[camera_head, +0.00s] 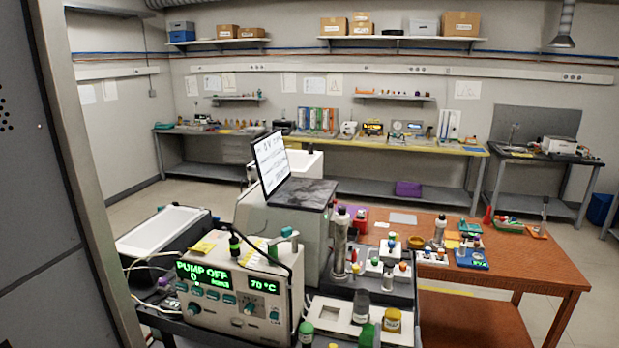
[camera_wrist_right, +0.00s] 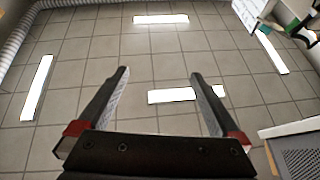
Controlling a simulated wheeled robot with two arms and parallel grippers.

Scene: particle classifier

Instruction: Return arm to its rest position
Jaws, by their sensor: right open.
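My right gripper (camera_wrist_right: 159,73) shows in the right wrist view, with its two dark fingers spread wide apart. Nothing is between the fingers. Behind them is a tiled surface with bright light panels (camera_wrist_right: 160,19). I cannot make out either gripper in the head view. My left gripper is not in view.
In the head view a pump unit (camera_head: 240,287) with a green display stands in front. A grey machine with a screen (camera_head: 271,163) is behind it. A brown table (camera_head: 525,268) with bottles and small racks is at right. A workbench (camera_head: 400,149) runs along the back wall.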

